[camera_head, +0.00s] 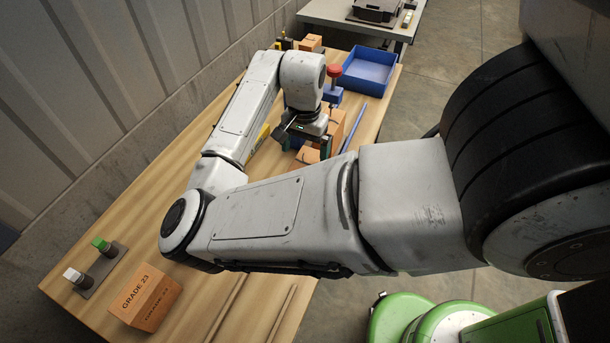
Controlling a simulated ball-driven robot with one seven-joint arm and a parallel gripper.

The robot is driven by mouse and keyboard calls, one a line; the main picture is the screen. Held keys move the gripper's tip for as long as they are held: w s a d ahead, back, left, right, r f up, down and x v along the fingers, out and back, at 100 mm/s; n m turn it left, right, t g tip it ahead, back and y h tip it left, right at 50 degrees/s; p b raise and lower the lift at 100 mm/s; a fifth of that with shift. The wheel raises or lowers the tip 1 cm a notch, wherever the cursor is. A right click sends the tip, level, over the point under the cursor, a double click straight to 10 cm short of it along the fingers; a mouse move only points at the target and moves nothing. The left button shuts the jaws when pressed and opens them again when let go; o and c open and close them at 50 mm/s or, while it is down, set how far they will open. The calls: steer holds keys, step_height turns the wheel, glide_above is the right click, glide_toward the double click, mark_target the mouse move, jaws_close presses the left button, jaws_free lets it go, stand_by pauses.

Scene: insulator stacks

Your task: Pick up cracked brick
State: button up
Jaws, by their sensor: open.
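My gripper (307,150) is open at the end of my arm, low over the wooden table. An orange brick (308,155) shows partly between and below its fingers. Whether the fingers touch it is hidden. Another orange brick (337,122) stands just to the right of the gripper, partly covered by it. I cannot tell from this view which of these is cracked.
A blue tray (366,72) lies at the table's far end, with a red-topped blue stand (334,82) beside it. A small orange block (311,42) sits near the wall.

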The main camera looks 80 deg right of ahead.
mark_target(305, 166)
steer(key=f, duration=0.2)
steer(key=f+p, duration=0.1)
steer(key=f, duration=0.1)
steer(key=shift+s+a, duration=0.15)
steer(key=shift+a, duration=0.25)
steer(key=shift+f, duration=0.6)
steer(key=c, duration=1.7)
steer(key=shift+r, duration=0.1)
jaws_close()
steer(key=shift+r, duration=0.15)
